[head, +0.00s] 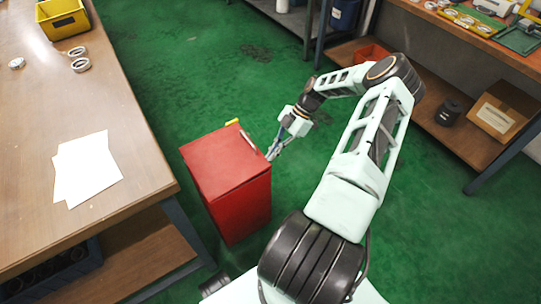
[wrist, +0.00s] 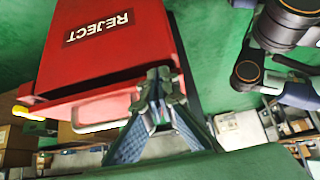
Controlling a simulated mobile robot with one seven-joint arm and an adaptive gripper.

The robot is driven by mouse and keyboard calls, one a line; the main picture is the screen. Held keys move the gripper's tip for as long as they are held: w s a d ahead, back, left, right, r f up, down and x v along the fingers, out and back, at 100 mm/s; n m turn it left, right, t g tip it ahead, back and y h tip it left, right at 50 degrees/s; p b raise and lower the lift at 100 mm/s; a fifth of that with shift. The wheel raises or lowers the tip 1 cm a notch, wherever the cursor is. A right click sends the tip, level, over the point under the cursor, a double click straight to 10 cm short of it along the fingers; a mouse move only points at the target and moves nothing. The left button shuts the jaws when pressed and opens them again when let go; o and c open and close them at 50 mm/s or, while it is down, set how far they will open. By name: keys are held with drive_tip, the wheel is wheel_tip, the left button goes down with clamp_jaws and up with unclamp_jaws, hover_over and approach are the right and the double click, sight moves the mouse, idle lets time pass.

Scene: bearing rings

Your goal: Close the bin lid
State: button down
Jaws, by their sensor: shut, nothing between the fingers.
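The red bin (head: 240,208) stands on the floor beside the table. A pale handle (head: 248,139) runs along the lid's edge on the gripper side. My gripper (head: 271,156) is shut and empty, close beside that edge. In the wrist view, the bin's face carries a REJECT label (wrist: 98,27), and the pale handle (wrist: 102,126) shows beside my gripper (wrist: 154,78). Whether the fingertips touch the bin is unclear.
A wooden table (head: 110,100) with white papers (head: 85,168), rings and a yellow bin (head: 62,18) stands close on the left. A shelved workbench (head: 470,142) with a cardboard box (head: 497,112) is on the right. Green floor is open behind the red bin.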

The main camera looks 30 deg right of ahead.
drive_tip(key=shift+d+f+b, duration=0.2)
drive_tip(key=shift+f+b, duration=0.65)
drive_tip(key=shift+f, duration=0.3)
drive_tip(key=shift+s+f, duration=0.1)
